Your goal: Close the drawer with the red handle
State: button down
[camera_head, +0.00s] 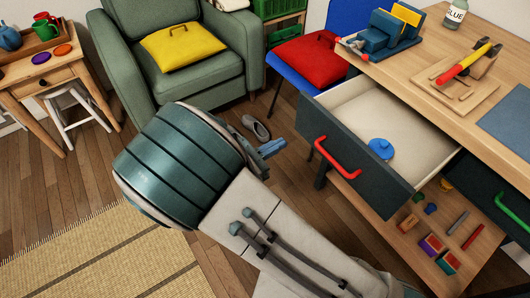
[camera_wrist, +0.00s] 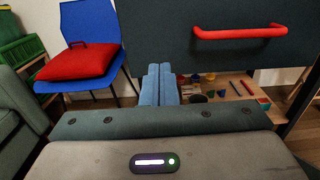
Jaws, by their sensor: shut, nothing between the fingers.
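The drawer with the red handle (camera_head: 352,192) is pulled out from the desk in the head view. Its red handle (camera_head: 337,158) is on the dark front panel, and a blue lidded object (camera_head: 381,148) lies inside. In the wrist view the dark drawer front (camera_wrist: 240,60) fills the upper right, with the red handle (camera_wrist: 238,33) across it. My gripper (camera_head: 272,147) is shut and empty, to the left of the drawer front in the head view. In the wrist view its blue fingers (camera_wrist: 159,84) are together, left of and below the handle. I cannot tell whether they touch the panel.
A second drawer with a green handle (camera_head: 511,212) is at the right. A lower shelf (camera_head: 400,245) holds several small items. A blue chair with a red cushion (camera_head: 306,60) stands behind my gripper, and a green armchair (camera_head: 125,60) is at the left. Wooden floor lies between.

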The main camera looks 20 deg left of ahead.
aim_at(310, 128)
jog(key=b+x, duration=0.1)
jog(key=x, duration=0.6)
jog(key=shift+w+d, duration=0.25)
jog(key=shift+w, duration=0.1)
jog(key=shift+d, duration=0.1)
